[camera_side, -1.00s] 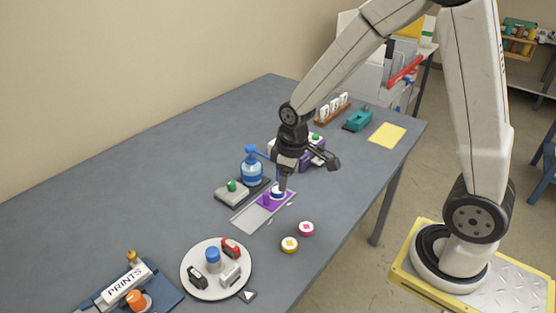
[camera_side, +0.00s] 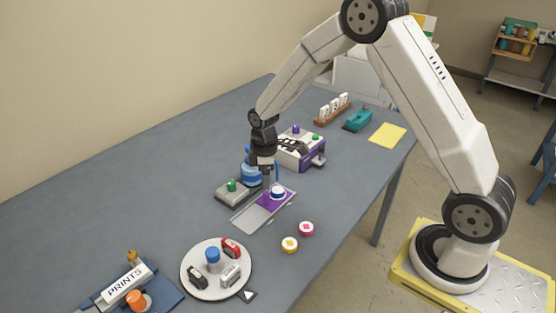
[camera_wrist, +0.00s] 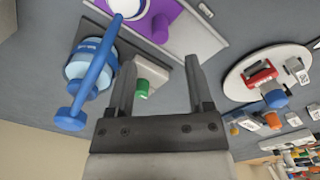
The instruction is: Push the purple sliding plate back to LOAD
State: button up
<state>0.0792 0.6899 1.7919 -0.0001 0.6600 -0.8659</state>
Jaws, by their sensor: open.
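The purple sliding plate (camera_side: 282,204) sits at the far end of its pale grey track (camera_side: 253,218) in the side view. A purple knob stands on the plate, with a white and blue round piece (camera_side: 279,191) beside it. In the wrist view the plate (camera_wrist: 190,34), its knob (camera_wrist: 160,29) and the white round piece (camera_wrist: 130,8) show at the top. My gripper (camera_side: 268,188) is above the plate, near the knob. In the wrist view my gripper (camera_wrist: 158,62) is open and empty, the knob lying beyond the gap between the fingers. Contact with the knob cannot be told.
The purple and white machine (camera_side: 300,150) is behind. Pink (camera_side: 306,229) and yellow (camera_side: 289,245) discs lie in front. A round white tray (camera_side: 206,290) is nearer.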

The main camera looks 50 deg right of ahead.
aim_at(266, 192)
jog(key=shift+f, duration=3.8)
grip_shut()
